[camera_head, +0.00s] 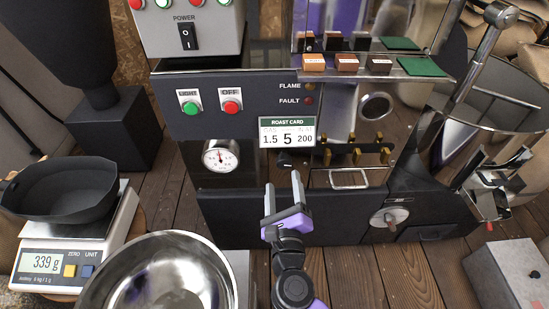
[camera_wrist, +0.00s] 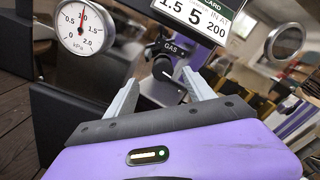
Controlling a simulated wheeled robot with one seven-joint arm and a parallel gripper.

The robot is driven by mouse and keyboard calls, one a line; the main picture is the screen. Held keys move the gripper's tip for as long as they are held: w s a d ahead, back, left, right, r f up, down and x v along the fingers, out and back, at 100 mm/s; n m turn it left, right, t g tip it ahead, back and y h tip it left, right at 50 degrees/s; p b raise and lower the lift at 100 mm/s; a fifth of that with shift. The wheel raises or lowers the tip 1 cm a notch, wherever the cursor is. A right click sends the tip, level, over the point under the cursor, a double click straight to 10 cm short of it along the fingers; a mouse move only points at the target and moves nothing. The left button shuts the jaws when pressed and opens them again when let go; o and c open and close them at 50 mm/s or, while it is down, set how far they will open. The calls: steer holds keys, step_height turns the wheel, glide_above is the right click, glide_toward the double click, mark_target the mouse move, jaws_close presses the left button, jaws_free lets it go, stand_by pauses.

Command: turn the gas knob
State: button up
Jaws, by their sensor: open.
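The black gas knob (camera_wrist: 168,69) shows in the wrist view below a label reading GAS, with a light pointer line on its face. In the head view the knob (camera_head: 284,159) is a small dark shape just under the roast card. My gripper (camera_head: 283,181) is open and empty in front of the knob. In the wrist view the fingers of my gripper (camera_wrist: 162,82) stand left and right of the knob, apart from it. The kPa gauge (camera_wrist: 82,27) left of the knob has its needle near 1.0.
The roast card (camera_head: 287,131) reads 1.5, 5 and 200. Green and red buttons sit on the panel (camera_head: 245,114). A scale (camera_head: 58,262) with a black pan and a steel bowl (camera_head: 158,275) stand at the left.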

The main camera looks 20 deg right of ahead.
mark_target(283, 164)
steer(key=shift+m, duration=0.4)
steer(key=x, duration=0.2)
steer(key=b+x, duration=0.1)
steer(key=x, duration=0.5)
steer(key=shift+s+d, duration=0.15)
steer(key=shift+d, duration=0.1)
jaws_close()
